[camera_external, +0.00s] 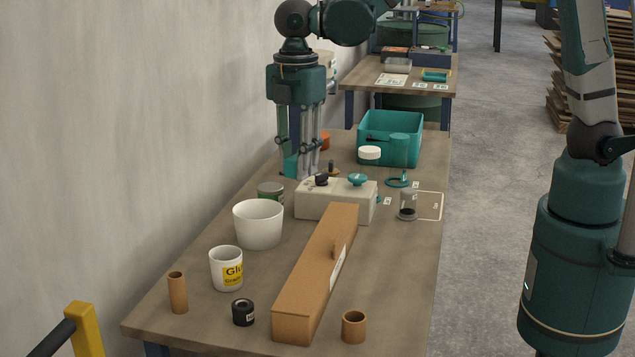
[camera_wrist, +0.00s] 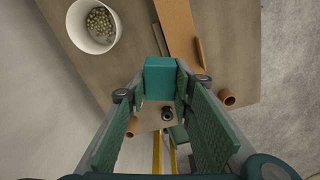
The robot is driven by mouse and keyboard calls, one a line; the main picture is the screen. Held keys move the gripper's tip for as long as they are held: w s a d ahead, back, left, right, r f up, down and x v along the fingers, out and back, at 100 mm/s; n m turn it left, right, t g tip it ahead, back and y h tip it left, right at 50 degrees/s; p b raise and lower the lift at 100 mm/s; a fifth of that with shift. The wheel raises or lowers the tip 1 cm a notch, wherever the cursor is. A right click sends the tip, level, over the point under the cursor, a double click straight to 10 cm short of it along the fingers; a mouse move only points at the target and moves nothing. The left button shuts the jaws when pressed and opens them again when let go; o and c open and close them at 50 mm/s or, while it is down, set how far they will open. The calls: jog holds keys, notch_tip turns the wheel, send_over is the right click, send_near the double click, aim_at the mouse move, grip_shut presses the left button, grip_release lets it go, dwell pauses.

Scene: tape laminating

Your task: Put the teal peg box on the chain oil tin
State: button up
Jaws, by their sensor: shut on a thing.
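My gripper (camera_external: 303,170) points down over the far left part of the table and is shut on the teal peg box. The teal peg box (camera_wrist: 160,78) sits between both fingertips in the wrist view. In the external view only a teal edge of it (camera_external: 290,166) shows beside the fingers. A short green-grey tin (camera_external: 270,192), which looks like the chain oil tin, stands below and a little nearer the camera than the gripper, behind the white bowl. Its label is not readable, and I cannot make it out in the wrist view.
A white bowl (camera_external: 258,224) stands close in front of the tin. A cream block with knobs (camera_external: 337,203) is at its right. A long cardboard box (camera_external: 317,275) lies nearer the camera. A large teal bin (camera_external: 390,138) stands behind. The wall is close on the left.

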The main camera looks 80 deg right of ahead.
jog(key=w+d+m+p, duration=0.1)
jog(key=w+d, duration=0.5)
jog(key=d, duration=0.2)
jog(key=w+d+m+p, duration=0.1)
jog(key=w+d+m, duration=0.1)
jog(key=w+d, duration=0.45)
jog(key=m+p, duration=0.1)
jog(key=m, duration=0.1)
send_over(268, 187)
jog(key=f, duration=0.2)
jog(key=shift+d+f, duration=0.15)
jog(key=shift+f, duration=2.35)
jog(key=shift+f, duration=0.1)
jog(key=shift+f+b, duration=0.35)
jog(key=shift+f, duration=2.65)
jog(key=shift+f, duration=1.9)
jog(key=shift+f+b, duration=0.15)
jog(key=shift+b, duration=0.25)
